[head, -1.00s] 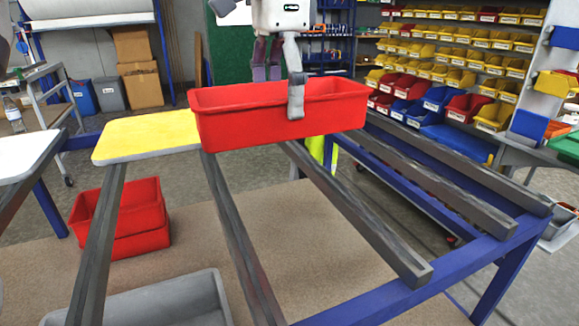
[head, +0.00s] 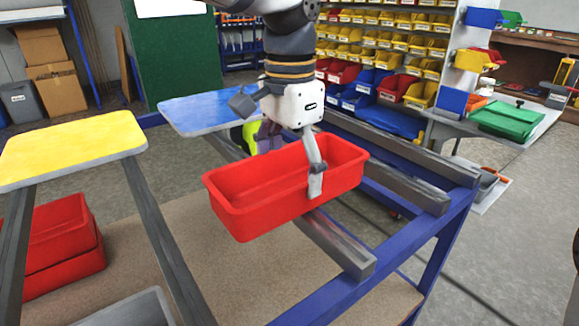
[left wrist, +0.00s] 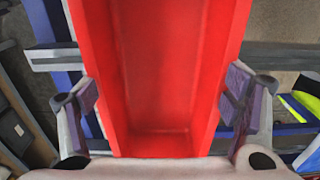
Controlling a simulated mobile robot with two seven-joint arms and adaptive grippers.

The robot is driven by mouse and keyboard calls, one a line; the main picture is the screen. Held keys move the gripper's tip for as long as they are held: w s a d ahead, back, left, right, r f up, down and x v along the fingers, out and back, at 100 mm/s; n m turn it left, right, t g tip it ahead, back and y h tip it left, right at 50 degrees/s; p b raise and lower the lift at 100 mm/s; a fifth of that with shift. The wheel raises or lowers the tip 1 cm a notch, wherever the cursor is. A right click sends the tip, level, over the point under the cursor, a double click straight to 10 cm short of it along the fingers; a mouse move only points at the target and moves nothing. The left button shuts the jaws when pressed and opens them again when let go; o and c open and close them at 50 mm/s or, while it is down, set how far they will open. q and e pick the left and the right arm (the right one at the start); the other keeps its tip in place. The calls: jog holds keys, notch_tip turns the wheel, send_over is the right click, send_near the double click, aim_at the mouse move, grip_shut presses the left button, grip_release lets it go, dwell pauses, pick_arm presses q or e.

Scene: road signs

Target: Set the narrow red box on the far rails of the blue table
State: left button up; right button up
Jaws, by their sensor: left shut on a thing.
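The narrow red box (head: 270,205) is long and open-topped, and looks empty. My left gripper (head: 292,162) is shut on it across its width, one finger outside the near wall and the other at the far wall. The left wrist view looks down into the box (left wrist: 170,70), with a finger on each side. The blue table (head: 345,292) has grey rails running away from me. The box is over or just above a middle rail (head: 345,248); contact cannot be told. The rails farther right (head: 415,187) are bare in front. My right gripper is not in view.
A yellow panel (head: 75,150) and a blue panel (head: 205,110) lie across rails at the left and back. Stacked red boxes (head: 60,245) and a grey bin (head: 135,310) sit lower down. Shelves of coloured bins (head: 400,60) stand behind.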

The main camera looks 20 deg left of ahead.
pick_arm(q)
jog(key=o, duration=1.2)
jog(key=shift+f, duration=0.1)
jog(key=shift+c, duration=0.2)
notch_tip(320, 180, up, 12)
jog(key=shift+b, duration=0.4)
